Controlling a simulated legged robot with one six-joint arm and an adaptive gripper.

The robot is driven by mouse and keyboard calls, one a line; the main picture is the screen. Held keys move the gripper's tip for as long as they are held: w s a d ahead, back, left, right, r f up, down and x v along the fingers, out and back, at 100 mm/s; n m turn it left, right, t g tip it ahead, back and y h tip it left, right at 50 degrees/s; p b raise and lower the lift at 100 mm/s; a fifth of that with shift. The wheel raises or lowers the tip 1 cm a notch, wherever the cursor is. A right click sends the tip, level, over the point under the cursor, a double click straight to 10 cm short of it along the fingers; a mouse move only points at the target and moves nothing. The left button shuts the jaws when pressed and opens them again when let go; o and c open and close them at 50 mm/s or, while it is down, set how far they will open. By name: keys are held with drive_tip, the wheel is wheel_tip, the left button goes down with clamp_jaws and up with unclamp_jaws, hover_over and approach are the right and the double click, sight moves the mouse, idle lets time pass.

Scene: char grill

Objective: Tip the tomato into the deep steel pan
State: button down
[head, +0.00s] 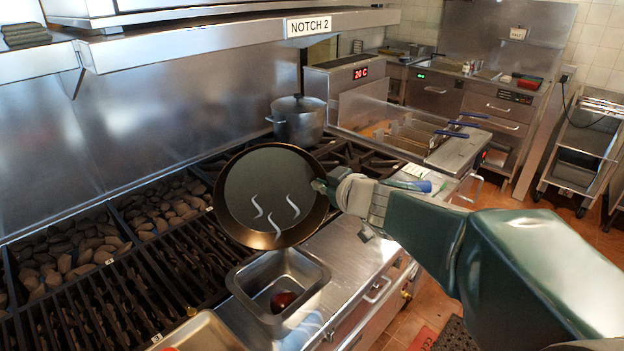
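My gripper (326,187) is at the right rim of a dark round frying pan (262,190) and appears shut on its handle, which is mostly hidden by the fingers. The frying pan is tipped steeply, its inside facing the camera; it looks empty apart from pale curved marks. Below it, the deep steel pan (318,271) stands on the steel counter beside the grill. A dark red, rounded thing that looks like the tomato (285,300) lies on the bottom of the deep steel pan.
A shallow steel tray (215,330) is left of the deep pan, cut off by the frame edge. The char grill with grates (125,295) fills the left. A lidded pot (298,120) stands behind, near the fryer (405,130). A shelf (235,32) overhangs the grill.

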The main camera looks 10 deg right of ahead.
drive_tip(key=shift+w+a+f+g, duration=0.1)
drive_tip(key=shift+w+a+g, duration=0.55)
drive_tip(key=shift+w+g, duration=0.2)
drive_tip(key=shift+w+d+f+g, duration=0.1)
drive_tip(key=shift+w+d+g, duration=0.3)
drive_tip(key=shift+w, duration=0.1)
drive_tip(key=shift+w+f+m+g, duration=0.2)
drive_tip(key=shift+w+m+g, duration=0.2)
drive_tip(key=shift+w+g, duration=0.2)
drive_tip(key=shift+w+a+f+g+h, duration=0.25)
drive_tip(key=shift+w+f+g, duration=0.25)
drive_tip(key=shift+g, duration=0.25)
drive_tip(key=w+f+g, duration=0.1)
drive_tip(key=g, duration=0.2)
drive_tip(key=w+f+m+g, duration=0.1)
drive_tip(key=f+g, duration=0.1)
drive_tip(key=g, duration=0.1)
drive_tip(key=w+f+m+g, duration=0.1)
drive_tip(key=g, duration=0.2)
drive_tip(key=shift+w+d+f+g, duration=0.2)
drive_tip(key=shift+w+f+g, duration=0.1)
drive_tip(key=shift+g, duration=0.1)
